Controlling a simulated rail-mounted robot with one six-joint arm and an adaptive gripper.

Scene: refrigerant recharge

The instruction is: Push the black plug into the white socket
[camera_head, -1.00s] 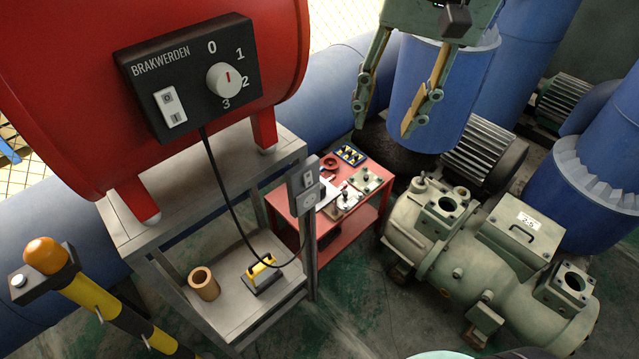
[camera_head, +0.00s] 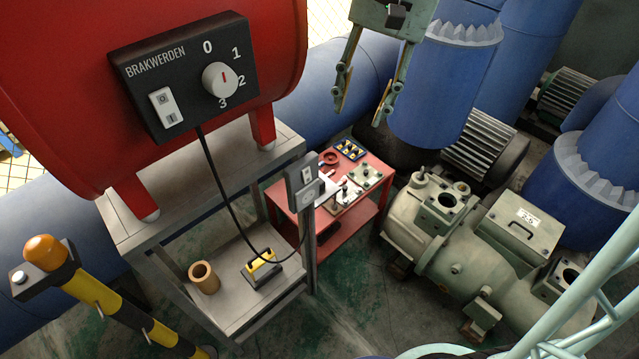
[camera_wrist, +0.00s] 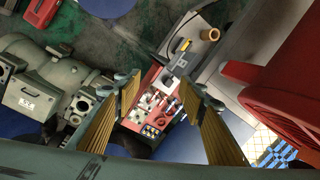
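A yellow and black block (camera_head: 262,268) sits on the lower shelf of the metal stand, and a black cable (camera_head: 222,195) reaches it from above. The black plug seems to be there, but it is too small to make out clearly. The block also shows in the wrist view (camera_wrist: 184,45). A pale socket (camera_head: 308,194) is set in a grey box with a switch, on a post at the stand's right corner. My gripper (camera_head: 360,110) is open and empty, high above and to the right of the socket. Its spread fingers also show in the wrist view (camera_wrist: 159,88).
A brown cup (camera_head: 204,278) stands left of the block. A red tank (camera_head: 80,90) with a control box (camera_head: 185,75) sits above the shelf. A red table (camera_head: 350,220) with parts is behind the socket post. A green-grey compressor (camera_head: 480,250) stands at right.

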